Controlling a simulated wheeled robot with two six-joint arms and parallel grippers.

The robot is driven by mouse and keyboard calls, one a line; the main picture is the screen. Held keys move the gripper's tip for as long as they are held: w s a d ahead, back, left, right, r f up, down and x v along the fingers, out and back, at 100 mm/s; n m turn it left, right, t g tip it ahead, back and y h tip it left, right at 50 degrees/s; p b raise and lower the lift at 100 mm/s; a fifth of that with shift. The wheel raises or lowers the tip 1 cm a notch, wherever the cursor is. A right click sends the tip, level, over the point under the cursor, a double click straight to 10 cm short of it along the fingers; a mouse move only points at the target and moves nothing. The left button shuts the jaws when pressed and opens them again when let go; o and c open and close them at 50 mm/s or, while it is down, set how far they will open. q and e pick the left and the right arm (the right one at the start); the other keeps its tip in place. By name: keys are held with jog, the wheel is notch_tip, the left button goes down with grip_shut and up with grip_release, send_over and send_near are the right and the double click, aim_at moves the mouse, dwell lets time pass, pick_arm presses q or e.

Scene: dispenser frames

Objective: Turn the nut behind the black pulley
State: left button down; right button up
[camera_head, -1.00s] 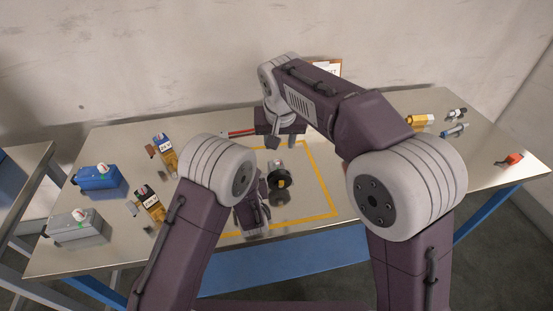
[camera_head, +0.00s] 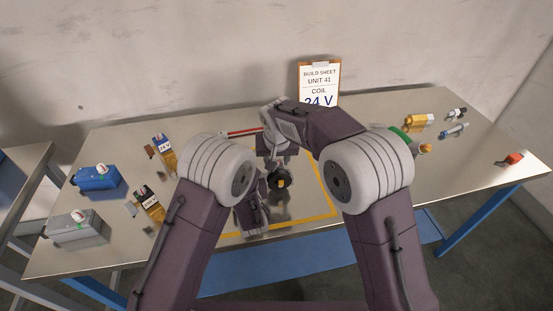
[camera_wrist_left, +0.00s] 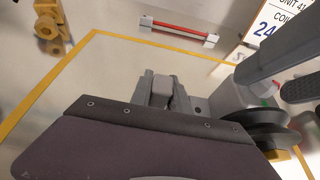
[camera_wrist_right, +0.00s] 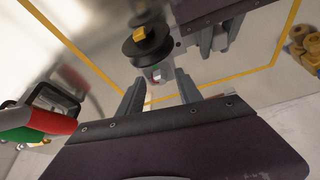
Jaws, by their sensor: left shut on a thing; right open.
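The black pulley (camera_head: 279,181) stands inside the yellow table outline, with a gold piece at its centre; it also shows in the left wrist view (camera_wrist_left: 268,131) and right wrist view (camera_wrist_right: 145,49). My left gripper (camera_head: 254,212) is beside it, shut on a grey block (camera_wrist_left: 170,92) that appears to belong to the pulley's unit. My right gripper (camera_head: 275,157) is open on the pulley's far side. In the right wrist view its fingers (camera_wrist_right: 158,88) point at a small light-grey part with a green mark (camera_wrist_right: 156,75) behind the pulley. I cannot tell the nut's outline.
A red bar (camera_head: 243,132) lies behind the outline and a build sheet (camera_head: 319,78) stands at the back. Blue (camera_head: 97,178) and grey (camera_head: 76,226) boxes stand left. Gold fittings (camera_head: 419,121) and a red-orange part (camera_head: 509,160) lie right.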

grip_shut()
jog(key=shift+m, duration=0.3)
jog(key=m, duration=0.2)
jog(key=m+h, duration=0.2)
jog(key=m, duration=0.1)
jog(key=shift+w+a+m+g, duration=0.1)
jog(key=shift+a+m+g, duration=0.2)
jog(key=shift+g, duration=0.1)
jog(key=m, duration=0.2)
jog(key=m+h, duration=0.1)
jog(key=m, duration=0.1)
jog(key=m+g+h, duration=0.1)
jog(key=shift+w+a+m, duration=0.2)
jog(key=shift+w+m, duration=0.1)
jog(key=shift+m, duration=0.4)
jog(key=shift+g, duration=0.3)
jog(key=shift+s, duration=0.1)
